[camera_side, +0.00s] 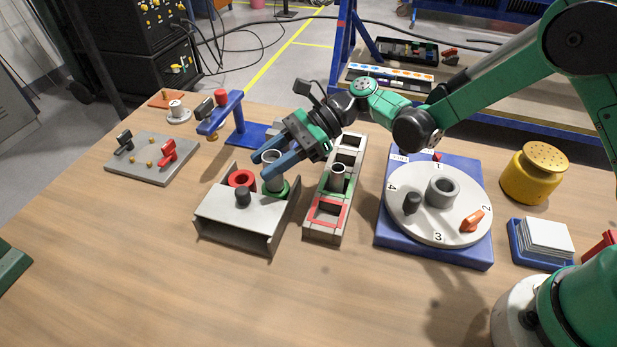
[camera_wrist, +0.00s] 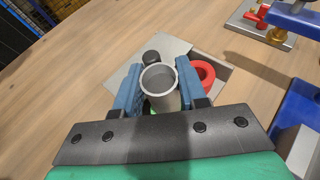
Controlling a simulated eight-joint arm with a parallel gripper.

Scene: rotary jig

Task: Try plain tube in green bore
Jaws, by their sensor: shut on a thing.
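A plain grey tube (camera_side: 274,183) stands upright between the blue fingers of my gripper (camera_side: 266,164), which is shut on it. In the wrist view the tube's open top (camera_wrist: 159,78) faces the camera between the fingers (camera_wrist: 156,88). The tube's lower end is at the green bore (camera_side: 285,192) on the grey metal fixture (camera_side: 236,215). How deep it sits in the bore cannot be told. A sliver of green shows beside the tube in the wrist view. The red bore (camera_side: 241,178) is beside it, also visible in the wrist view (camera_wrist: 204,74).
A dark knob (camera_side: 242,195) stands on the fixture. A slotted rack (camera_side: 321,230) close at right holds another tube (camera_side: 339,177). The numbered rotary table (camera_side: 430,228) is farther right. A blue stand (camera_side: 236,117) is behind. The front table area is clear.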

